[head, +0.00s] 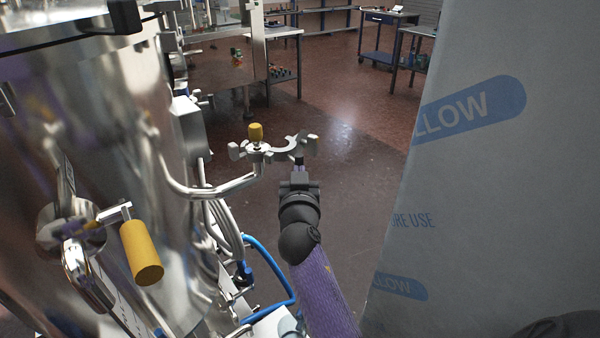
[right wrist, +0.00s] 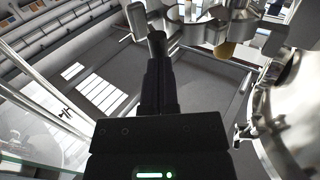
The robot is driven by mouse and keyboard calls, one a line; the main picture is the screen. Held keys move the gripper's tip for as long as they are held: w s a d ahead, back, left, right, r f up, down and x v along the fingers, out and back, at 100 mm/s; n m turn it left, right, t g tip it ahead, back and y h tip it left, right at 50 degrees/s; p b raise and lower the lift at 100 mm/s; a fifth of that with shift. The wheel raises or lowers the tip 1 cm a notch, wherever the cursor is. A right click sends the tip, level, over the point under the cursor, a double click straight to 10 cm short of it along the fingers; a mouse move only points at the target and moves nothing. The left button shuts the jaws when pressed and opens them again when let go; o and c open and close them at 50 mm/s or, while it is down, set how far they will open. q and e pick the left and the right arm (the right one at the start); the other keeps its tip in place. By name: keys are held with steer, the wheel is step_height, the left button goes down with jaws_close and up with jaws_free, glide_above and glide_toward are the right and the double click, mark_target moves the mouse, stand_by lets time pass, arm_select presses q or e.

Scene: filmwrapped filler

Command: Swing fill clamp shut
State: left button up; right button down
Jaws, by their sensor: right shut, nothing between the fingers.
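The steel fill clamp (head: 283,149) sits at the end of a curved steel pipe (head: 215,190) on the left. A yellow knob (head: 256,131) stands up on its pipe side. One curved half reaches out to the right and has a yellowish end piece; the clamp looks open. My right gripper (head: 299,166) is shut and empty, just below and against or very near that outer half; I cannot tell whether they touch. In the right wrist view, the shut fingers (right wrist: 157,42) point up beside the clamp (right wrist: 195,30). My left gripper is not in view.
A shiny steel tank (head: 100,110) fills the left, with a yellow-handled lever (head: 141,252) and blue hose (head: 275,265) below. A large film-wrapped grey panel (head: 490,190) blocks the right. Open floor (head: 350,130) lies between, with workbenches (head: 390,40) far back.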

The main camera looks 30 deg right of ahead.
mark_target(305, 144)
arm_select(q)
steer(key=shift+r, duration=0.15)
arm_select(e)
steer(key=shift+d, duration=0.15)
steer(key=w+d, duration=0.1)
steer(key=w+d+n+t+y, duration=0.1)
steer(key=d, duration=0.1)
steer(key=w+d+y, duration=0.1)
steer(key=shift+w+d+p, duration=0.15)
steer(key=shift+d+p, duration=0.2)
steer(key=shift+b+x, duration=0.55)
steer(key=shift+x, duration=0.5)
steer(key=shift+w+d+n+b, duration=0.15)
steer(key=shift+w+b, duration=0.2)
steer(key=shift+w, duration=0.1)
steer(key=shift+w+d+n+b, duration=0.2)
steer(key=shift+w+b, duration=0.1)
steer(key=shift+w, duration=0.1)
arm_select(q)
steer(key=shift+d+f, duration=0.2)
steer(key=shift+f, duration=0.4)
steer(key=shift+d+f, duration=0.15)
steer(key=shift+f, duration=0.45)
arm_select(e)
steer(key=shift+w, duration=0.3)
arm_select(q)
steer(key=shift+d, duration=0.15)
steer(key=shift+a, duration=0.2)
